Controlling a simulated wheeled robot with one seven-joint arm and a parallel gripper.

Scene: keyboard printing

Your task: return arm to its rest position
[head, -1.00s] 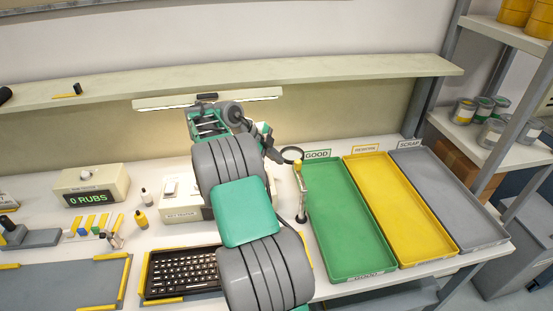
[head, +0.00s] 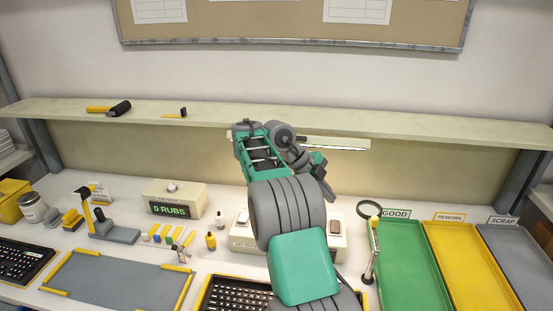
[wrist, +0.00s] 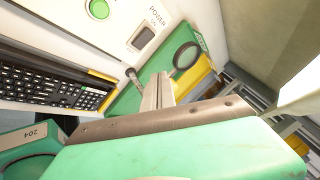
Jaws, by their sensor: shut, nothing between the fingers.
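My arm is raised over the bench in the head view, with its grey and green links in front of the white tester box (head: 243,240). My gripper (wrist: 160,82) shows in the wrist view, its fingers together with nothing between them. In the head view the arm's far end is near the lamp strip (head: 340,143) under the shelf, and its fingertips are hard to make out. The gripper is clear of the bench top. A black keyboard (head: 225,294) lies partly behind my arm at the front; a keyboard also shows in the wrist view (wrist: 45,80).
A magnifier on a stand (head: 372,240) stands just right of my arm. Green (head: 405,285), yellow (head: 470,265) and grey (head: 515,250) trays lie at the right. A rub counter (head: 172,203), bottles and a grey mat (head: 115,283) are at the left. The shelf (head: 420,128) runs behind.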

